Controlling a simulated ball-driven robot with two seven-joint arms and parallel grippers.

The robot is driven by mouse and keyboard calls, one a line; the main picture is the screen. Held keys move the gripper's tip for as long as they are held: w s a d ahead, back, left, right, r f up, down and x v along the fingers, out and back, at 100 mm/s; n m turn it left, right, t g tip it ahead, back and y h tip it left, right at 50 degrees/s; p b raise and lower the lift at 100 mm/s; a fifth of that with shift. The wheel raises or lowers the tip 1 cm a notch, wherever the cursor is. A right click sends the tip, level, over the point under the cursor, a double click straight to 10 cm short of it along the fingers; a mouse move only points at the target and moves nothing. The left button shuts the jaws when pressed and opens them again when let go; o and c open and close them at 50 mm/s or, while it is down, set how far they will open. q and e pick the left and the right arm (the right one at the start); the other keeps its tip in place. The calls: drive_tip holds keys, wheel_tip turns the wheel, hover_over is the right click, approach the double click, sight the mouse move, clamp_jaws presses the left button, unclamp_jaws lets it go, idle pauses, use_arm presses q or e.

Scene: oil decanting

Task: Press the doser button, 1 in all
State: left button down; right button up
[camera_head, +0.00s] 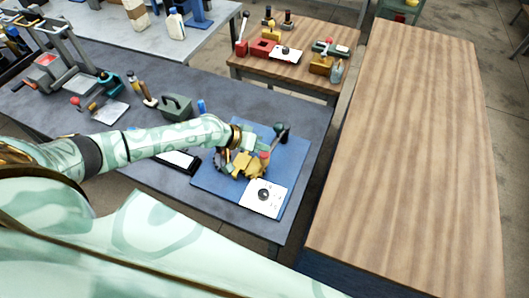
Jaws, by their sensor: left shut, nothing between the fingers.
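My left arm reaches in from the left over the blue mat (210,185) on the grey table. My left gripper (243,168) is shut and empty, among gold and pale parts at the middle of the mat. The gripper and the parts around it overlap, so I cannot tell whether they touch. A small red part (264,155) shows just right of the gripper. I cannot tell which part is the doser button; the gripper may hide some of it. A white plate with a black round knob (264,195) lies at the mat's front. My right gripper is not in view.
A dark lever-like part (281,133) stands at the mat's back right. A black-framed tray (180,160) and a grey-green block (176,107) are left of the mat. A bare wooden table (405,150) is to the right, and a smaller wooden table (345,45) with tools is behind.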

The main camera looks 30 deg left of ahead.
sight(261, 154)
use_arm(q)
drive_tip(key=shift+f, duration=0.15)
drive_tip(key=shift+f+b, duration=0.25)
drive_tip(key=shift+b, duration=0.15)
drive_tip(key=shift+f+b, duration=0.4)
drive_tip(key=shift+f, duration=0.1)
idle(0.5)
drive_tip(key=shift+r, duration=0.1)
drive_tip(key=shift+r+p, duration=0.8)
drive_tip(key=shift+p, duration=0.05)
wheel_tip(261, 154, up, 5)
drive_tip(key=p, duration=0.4)
drive_tip(key=shift+r+p, duration=0.1)
drive_tip(key=shift+p, duration=0.3)
